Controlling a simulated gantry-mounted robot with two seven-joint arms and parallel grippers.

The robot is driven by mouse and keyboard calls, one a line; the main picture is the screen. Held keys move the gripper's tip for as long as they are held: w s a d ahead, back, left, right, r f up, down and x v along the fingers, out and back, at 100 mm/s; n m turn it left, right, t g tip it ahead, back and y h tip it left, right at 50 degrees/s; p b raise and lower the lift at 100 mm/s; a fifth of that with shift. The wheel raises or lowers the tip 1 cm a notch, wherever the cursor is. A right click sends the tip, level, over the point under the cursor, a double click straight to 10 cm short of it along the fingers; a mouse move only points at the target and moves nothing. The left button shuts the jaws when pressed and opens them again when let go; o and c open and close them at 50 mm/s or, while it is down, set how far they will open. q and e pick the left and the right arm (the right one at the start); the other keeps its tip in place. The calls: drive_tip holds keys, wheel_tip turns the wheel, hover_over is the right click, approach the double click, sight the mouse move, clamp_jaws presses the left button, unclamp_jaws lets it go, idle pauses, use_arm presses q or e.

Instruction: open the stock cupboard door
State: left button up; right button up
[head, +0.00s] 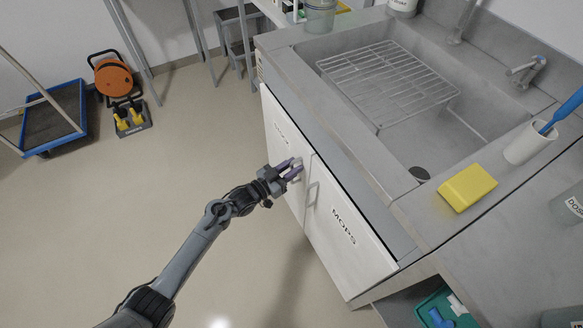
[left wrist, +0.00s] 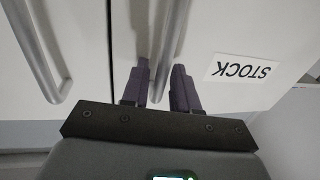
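The white stock cupboard door (head: 279,130) is the farther of two doors under the sink and looks closed. Its label reads STOCK, upside down in the left wrist view (left wrist: 241,68). Its grey bar handle (left wrist: 174,30) runs down between the fingers of my left gripper (left wrist: 161,72). The fingers stand apart on either side of the handle, with gaps showing, so the gripper looks open around it. In the head view my left gripper (head: 293,170) is at the door's handle edge and hides most of the handle. My right gripper is out of view.
The MOPS door (head: 345,228) with its own handle (head: 312,194) is right beside it. The sink counter (head: 335,125) overhangs both doors. The floor (head: 190,160) in front is clear. A blue trolley (head: 84,112) and an orange reel (head: 113,77) stand far left.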

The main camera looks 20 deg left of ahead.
use_arm(q)
clamp_jaws()
idle(0.3)
